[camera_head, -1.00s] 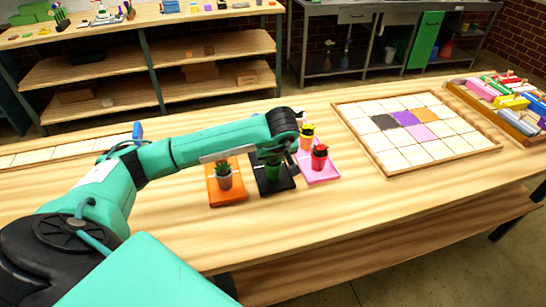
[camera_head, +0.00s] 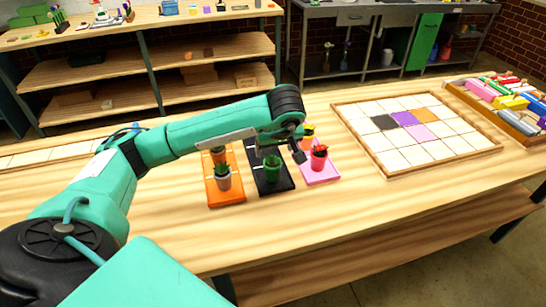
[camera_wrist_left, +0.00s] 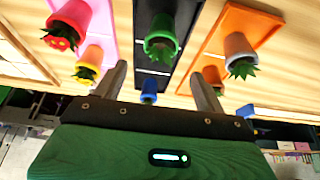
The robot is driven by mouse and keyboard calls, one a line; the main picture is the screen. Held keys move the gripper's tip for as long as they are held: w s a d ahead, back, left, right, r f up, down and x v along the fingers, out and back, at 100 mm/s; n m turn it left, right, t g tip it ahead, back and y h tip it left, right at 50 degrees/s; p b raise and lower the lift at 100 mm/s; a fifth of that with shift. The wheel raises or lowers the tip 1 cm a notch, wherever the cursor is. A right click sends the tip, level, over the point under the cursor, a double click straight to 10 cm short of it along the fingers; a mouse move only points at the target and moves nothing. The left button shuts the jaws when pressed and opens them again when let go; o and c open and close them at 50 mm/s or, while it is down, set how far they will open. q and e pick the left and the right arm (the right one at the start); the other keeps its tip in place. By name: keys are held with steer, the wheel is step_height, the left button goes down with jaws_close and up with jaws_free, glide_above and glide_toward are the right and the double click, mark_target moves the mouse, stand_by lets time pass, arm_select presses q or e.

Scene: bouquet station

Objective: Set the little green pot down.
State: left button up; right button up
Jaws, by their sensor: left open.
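The little green pot (camera_head: 271,172), with a green plant in it, stands upright on the front part of the black mat (camera_head: 286,184). In the left wrist view the green pot (camera_wrist_left: 160,40) lies beyond the fingertips, clear of both. My left gripper (camera_head: 279,150) is open and empty, above and behind the pot. Its two fingers show spread apart in the left wrist view (camera_wrist_left: 158,74). A blue pot (camera_wrist_left: 149,86) stands on the black mat's other end; in the head view my gripper covers it. My right gripper is not in view.
Left of it, an orange mat (camera_head: 238,198) bears a grey pot (camera_head: 223,181) and a terracotta pot (camera_head: 218,155). Right, a pink mat (camera_head: 325,178) bears a red pot (camera_head: 319,160) and a yellow pot (camera_head: 308,131). A tiled board (camera_head: 400,160) lies further right. The front tabletop is clear.

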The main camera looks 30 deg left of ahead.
arm_select(q)
steer(key=v, duration=0.4)
steer(key=shift+s+d+r, duration=0.15)
steer(key=shift+r, duration=0.2)
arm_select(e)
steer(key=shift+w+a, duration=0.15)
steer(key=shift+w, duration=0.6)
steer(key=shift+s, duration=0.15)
